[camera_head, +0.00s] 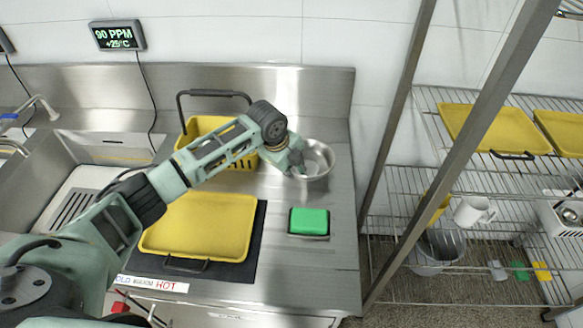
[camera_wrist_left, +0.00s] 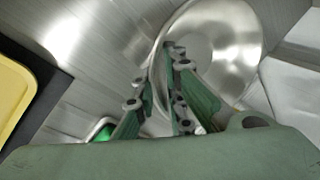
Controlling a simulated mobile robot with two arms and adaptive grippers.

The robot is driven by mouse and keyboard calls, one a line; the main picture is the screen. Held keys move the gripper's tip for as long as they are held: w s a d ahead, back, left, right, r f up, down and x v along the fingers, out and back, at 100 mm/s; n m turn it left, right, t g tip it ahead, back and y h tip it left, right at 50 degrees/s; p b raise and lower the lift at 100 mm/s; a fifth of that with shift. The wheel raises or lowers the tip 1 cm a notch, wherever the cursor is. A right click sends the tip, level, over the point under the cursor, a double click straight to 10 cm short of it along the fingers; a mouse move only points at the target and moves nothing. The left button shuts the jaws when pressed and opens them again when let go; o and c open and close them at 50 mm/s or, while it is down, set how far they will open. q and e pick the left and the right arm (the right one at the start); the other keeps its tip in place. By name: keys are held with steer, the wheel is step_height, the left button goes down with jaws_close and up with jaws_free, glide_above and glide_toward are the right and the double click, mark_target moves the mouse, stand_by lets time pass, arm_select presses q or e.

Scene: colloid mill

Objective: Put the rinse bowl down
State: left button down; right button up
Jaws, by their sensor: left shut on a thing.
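The rinse bowl (camera_head: 319,160) is a round, shiny metal bowl at the right part of the steel counter in the head view. It also fills the upper middle of the left wrist view (camera_wrist_left: 225,45). My left gripper (camera_head: 298,172) reaches it from the left and is shut on its near-left rim. In the left wrist view the fingers (camera_wrist_left: 172,75) meet at the bowl's rim. The bowl looks upright and is on or just above the counter; I cannot tell whether its base touches. My right gripper is not in view.
A yellow basket (camera_head: 207,127) with a dark handle stands left of the bowl. A green sponge (camera_head: 309,221) lies in front of it. A yellow tray (camera_head: 200,225) lies on a black mat front left. A rack post (camera_head: 398,95) rises beyond the counter's right edge.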

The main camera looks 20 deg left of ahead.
arm_select(q)
steer(key=shift+f, duration=0.25)
steer(key=c, duration=1.8)
jaws_free()
steer(key=b+v, duration=0.2)
steer(key=v, duration=1)
steer(key=shift+w, duration=0.1)
